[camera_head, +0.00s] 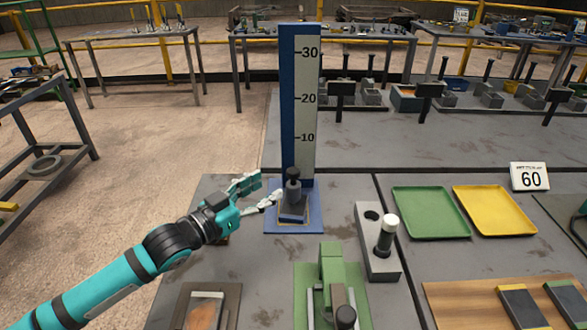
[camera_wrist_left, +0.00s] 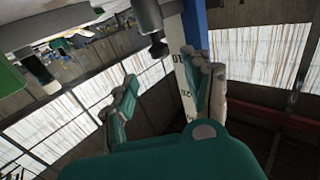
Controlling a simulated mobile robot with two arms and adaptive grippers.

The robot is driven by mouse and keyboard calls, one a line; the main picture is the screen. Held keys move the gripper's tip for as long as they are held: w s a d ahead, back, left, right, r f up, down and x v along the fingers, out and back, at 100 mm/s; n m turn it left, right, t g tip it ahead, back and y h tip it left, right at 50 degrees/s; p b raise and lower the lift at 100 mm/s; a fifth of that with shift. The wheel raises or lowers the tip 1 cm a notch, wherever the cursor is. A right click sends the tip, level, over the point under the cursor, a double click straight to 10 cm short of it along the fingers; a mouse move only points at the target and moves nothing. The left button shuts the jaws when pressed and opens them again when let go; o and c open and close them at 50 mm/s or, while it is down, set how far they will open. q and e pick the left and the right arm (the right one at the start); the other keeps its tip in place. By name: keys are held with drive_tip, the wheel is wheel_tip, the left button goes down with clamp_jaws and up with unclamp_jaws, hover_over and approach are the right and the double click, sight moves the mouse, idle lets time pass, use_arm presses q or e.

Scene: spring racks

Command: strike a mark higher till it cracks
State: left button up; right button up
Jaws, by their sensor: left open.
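A tall blue stand (camera_head: 287,120) carries a white scale (camera_head: 306,110) marked 10, 20 and 30. On its base sits a grey block (camera_head: 291,212) with a dark knobbed post (camera_head: 293,188), upright before the scale's foot. My left gripper (camera_head: 266,191) is open and empty, just left of the post, fingers pointing toward it. In the left wrist view the open fingers (camera_wrist_left: 165,85) show, with a grey cylinder and dark tip (camera_wrist_left: 152,25) above them and the scale (camera_wrist_left: 182,85) behind. Contact cannot be told. No crack shows. My right gripper is out of view.
A green press-like device (camera_head: 331,265) stands in front. A grey block with holes (camera_head: 378,258) holds a white-topped black cylinder (camera_head: 386,238) to the right.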

sight(289, 174)
use_arm(q)
drive_tip(key=x, duration=0.8)
drive_tip(key=shift+w+d, duration=0.4)
drive_tip(key=shift+w, duration=0.05)
drive_tip(key=shift+d, duration=0.1)
drive_tip(key=c, duration=1)
drive_tip(key=shift+f, duration=0.1)
clamp_jaws()
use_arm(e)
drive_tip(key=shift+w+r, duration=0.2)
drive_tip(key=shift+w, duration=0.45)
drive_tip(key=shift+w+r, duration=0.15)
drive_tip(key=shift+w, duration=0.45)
use_arm(q)
drive_tip(key=shift+w, duration=0.1)
